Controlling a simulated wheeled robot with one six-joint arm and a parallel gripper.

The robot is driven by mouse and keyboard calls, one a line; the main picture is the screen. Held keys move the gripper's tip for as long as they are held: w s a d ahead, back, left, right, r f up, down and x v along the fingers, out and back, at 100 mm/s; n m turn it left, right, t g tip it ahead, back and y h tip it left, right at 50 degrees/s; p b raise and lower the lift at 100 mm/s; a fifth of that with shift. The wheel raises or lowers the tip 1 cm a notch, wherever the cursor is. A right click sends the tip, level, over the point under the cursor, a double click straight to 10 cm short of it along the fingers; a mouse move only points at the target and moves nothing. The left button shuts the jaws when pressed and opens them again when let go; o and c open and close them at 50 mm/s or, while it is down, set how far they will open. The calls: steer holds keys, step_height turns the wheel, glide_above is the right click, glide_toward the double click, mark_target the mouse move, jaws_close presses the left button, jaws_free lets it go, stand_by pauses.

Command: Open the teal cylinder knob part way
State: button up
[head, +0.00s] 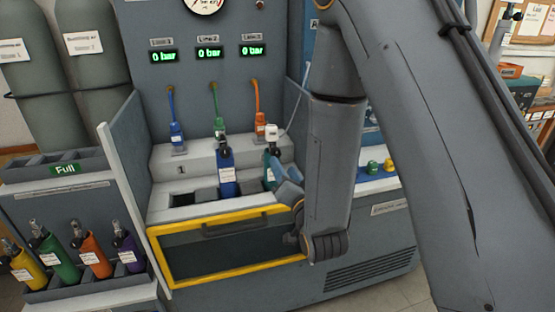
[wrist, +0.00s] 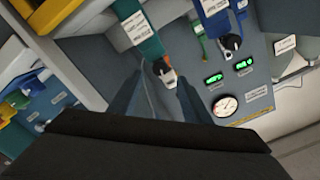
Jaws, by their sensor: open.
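The teal cylinder (head: 267,175) stands in the right slot of the bench, partly hidden behind my gripper in the head view. Its label and body show in the wrist view (wrist: 148,47). My gripper (head: 278,168) is at the teal cylinder's upper part. In the wrist view its two fingers (wrist: 160,86) are apart, on either side of the line to the knob, with nothing held. Contact cannot be told.
A blue cylinder (head: 227,172) with a dark knob stands just left of the teal one. Blue, green and orange hoses (head: 257,97) hang behind. Three displays (head: 209,52) read 0 bar. A yellow-framed panel (head: 225,216) is below. A rack of several cylinders (head: 62,247) stands left.

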mark_target(276, 155)
steer(key=p+x, duration=0.1)
steer(key=x, duration=0.6)
steer(key=shift+w+p, duration=0.2)
steer(key=shift+p, duration=0.1)
steer(key=c, duration=1)
steer(key=shift+c, duration=0.2)
steer(key=shift+n, duration=0.3)
steer(key=n+b, duration=0.1)
steer(key=n, duration=0.2)
steer(key=shift+f, duration=0.1)
steer(key=shift+n+b, duration=0.75)
steer(key=shift+n, duration=0.65)
